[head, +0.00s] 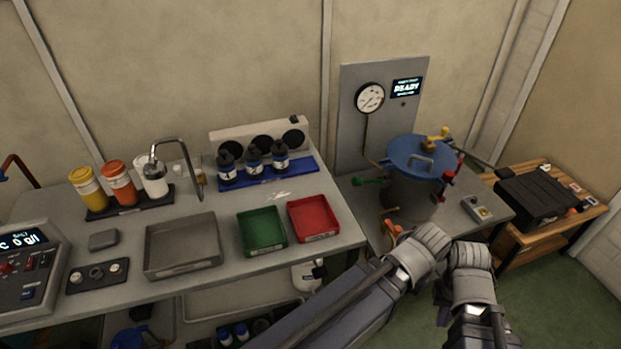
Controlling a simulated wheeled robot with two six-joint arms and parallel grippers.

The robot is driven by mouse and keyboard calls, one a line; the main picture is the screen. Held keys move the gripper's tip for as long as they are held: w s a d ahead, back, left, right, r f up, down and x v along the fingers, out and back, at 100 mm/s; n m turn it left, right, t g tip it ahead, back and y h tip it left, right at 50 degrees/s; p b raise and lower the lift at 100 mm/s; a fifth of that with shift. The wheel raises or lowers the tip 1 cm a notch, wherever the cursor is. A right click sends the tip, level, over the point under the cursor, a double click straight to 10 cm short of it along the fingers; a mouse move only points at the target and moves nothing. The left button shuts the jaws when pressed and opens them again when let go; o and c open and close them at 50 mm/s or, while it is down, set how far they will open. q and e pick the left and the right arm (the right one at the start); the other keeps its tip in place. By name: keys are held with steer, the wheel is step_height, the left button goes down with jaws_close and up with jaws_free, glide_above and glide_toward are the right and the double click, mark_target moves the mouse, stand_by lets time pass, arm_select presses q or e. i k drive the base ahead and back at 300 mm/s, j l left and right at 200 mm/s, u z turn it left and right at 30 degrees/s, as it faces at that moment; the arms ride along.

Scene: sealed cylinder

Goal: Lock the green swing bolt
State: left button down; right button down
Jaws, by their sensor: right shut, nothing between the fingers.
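The sealed cylinder (408,195) stands on the bench at right with a blue lid (418,153). The green swing bolt (369,182) sticks out to the left from the cylinder's side, below the lid rim and apart from it. A yellow bolt (437,134) sits at the back rim of the lid. Red bolts (447,181) are at its right rim. My right arm is folded in front of the cylinder. My right gripper (442,294) is shut and empty, low beside the arm and mostly hidden by it, well away from the green bolt. My left gripper is out of view.
A gauge panel (354,129) stands behind the cylinder. Left of it are a red tray (313,219), a green tray (262,231) and a blue bottle rack (305,165). A small box (477,208) lies to the right. A black case (540,198) rests on a wooden table.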

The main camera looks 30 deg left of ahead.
mark_target(356, 181)
steer(key=u, duration=0.8)
steer(key=k+l, duration=0.35)
steer(key=k, duration=0.05)
